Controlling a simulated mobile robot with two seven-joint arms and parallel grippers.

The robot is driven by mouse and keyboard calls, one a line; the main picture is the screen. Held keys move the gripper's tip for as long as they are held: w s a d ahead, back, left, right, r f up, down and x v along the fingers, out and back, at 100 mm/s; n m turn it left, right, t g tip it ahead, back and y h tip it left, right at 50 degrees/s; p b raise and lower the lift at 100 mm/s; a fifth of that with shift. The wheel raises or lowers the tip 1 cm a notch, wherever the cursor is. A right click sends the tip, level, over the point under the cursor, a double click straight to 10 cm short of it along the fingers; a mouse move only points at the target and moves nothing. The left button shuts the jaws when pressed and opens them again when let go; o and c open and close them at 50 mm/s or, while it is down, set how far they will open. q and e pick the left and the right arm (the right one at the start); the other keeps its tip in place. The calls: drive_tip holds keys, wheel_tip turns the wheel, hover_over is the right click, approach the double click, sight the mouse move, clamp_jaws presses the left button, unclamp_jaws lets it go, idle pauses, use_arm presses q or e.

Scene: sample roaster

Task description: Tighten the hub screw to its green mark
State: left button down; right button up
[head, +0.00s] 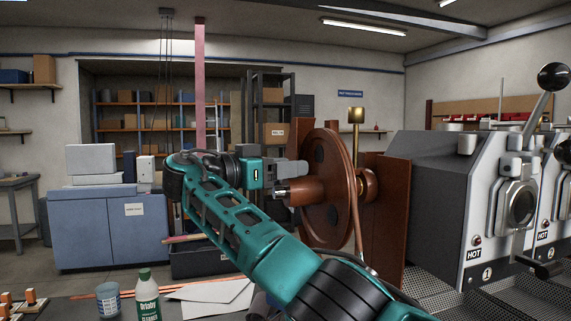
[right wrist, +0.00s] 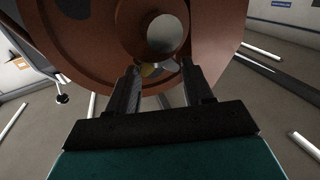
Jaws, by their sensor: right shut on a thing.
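The rust-red wheel (head: 322,222) stands upright on a mount in the middle of the head view, with its hub (head: 307,190) sticking out to the left. My right gripper (head: 288,188) reaches the hub from the left. In the right wrist view the wheel (right wrist: 222,55) fills the top, and the hub (right wrist: 130,32) shows a round grey end. My right fingers are shut on the hub screw (right wrist: 153,70), a small metal piece just below the hub, mostly hidden between the fingertips. I cannot make out a green mark. My left gripper is not in view.
The grey roaster (head: 430,200) marked HOT stands to the right, with a ball-topped lever (head: 553,77). A brown upright panel (head: 385,215) is behind the wheel.

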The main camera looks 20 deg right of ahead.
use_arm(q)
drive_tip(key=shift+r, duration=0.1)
use_arm(e)
drive_tip(key=shift+r+m+g, duration=0.1)
drive_tip(key=shift+m+g, duration=0.2)
drive_tip(key=shift+g, duration=0.2)
drive_tip(key=o, duration=0.8)
drive_tip(key=shift+c, duration=0.2)
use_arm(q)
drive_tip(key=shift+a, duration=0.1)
